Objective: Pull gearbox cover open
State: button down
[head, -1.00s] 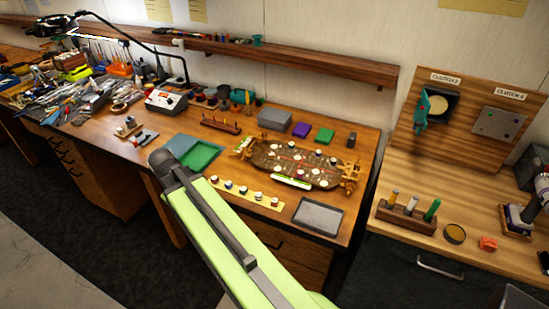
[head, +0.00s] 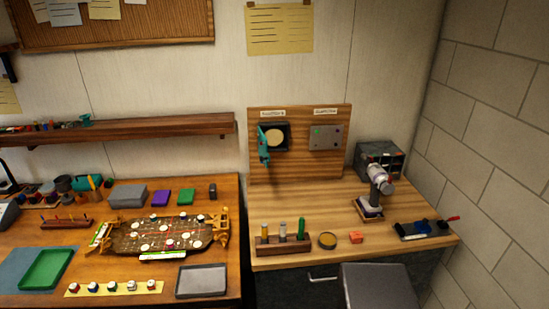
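A wooden backboard (head: 300,165) stands upright at the back of the right-hand bench and carries two labelled units. The left unit is a dark square housing (head: 285,130) with a round cream disc (head: 275,138) inside. A teal flap (head: 263,145) sticks out at its left side. The right unit is a flat grey plate (head: 325,138) with small fasteners and a green spot. The labels are too small to read surely, so I cannot tell which part is the gearbox cover. My gripper is not in this view.
The right bench (head: 290,207) holds a rack with upright tools (head: 284,243), a round tin (head: 327,240), an orange block (head: 356,237) and a microscope-like device (head: 375,190). A grey seat-like block (head: 387,287) stands in front.

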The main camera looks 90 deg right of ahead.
aim_at(264, 156)
jog(key=u, duration=0.1)
jog(key=k, duration=1.3)
jog(key=z, duration=0.85)
jog(key=i, duration=1)
jog(key=z, duration=0.05)
